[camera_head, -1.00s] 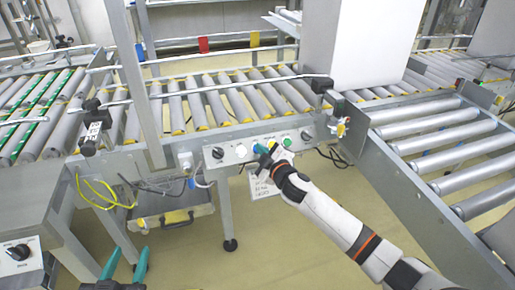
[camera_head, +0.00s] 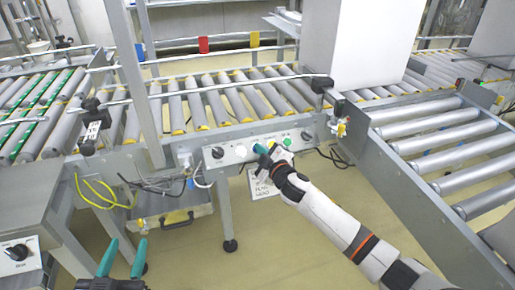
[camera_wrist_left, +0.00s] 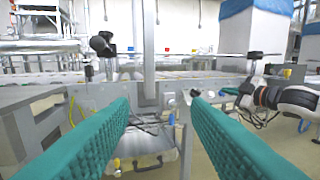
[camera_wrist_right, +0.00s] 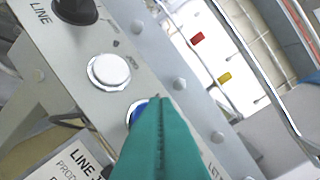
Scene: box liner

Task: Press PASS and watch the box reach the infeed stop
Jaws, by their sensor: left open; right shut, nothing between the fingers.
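A large white box (camera_head: 368,45) stands on the roller conveyor behind the control panel; its top is cut off. The panel (camera_head: 228,161) carries a black knob (camera_head: 217,152), a white button (camera_head: 240,150), a blue button mostly hidden by my right gripper, and a lit green button (camera_head: 287,141). My right gripper (camera_head: 262,152) is shut and empty, its tips at the blue button (camera_wrist_right: 135,112); I cannot tell if they touch it. The white button (camera_wrist_right: 109,71) is beside them. I cannot read which button is PASS. My left gripper (camera_head: 122,262) is open and empty, low and away from the panel.
Roller conveyors (camera_head: 205,103) run across the back, with another roller section (camera_head: 440,150) at right. A metal cabinet with a knob (camera_head: 17,252) stands at left. Yellow cables (camera_head: 100,195) hang below the conveyor. The floor (camera_head: 215,265) between is clear.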

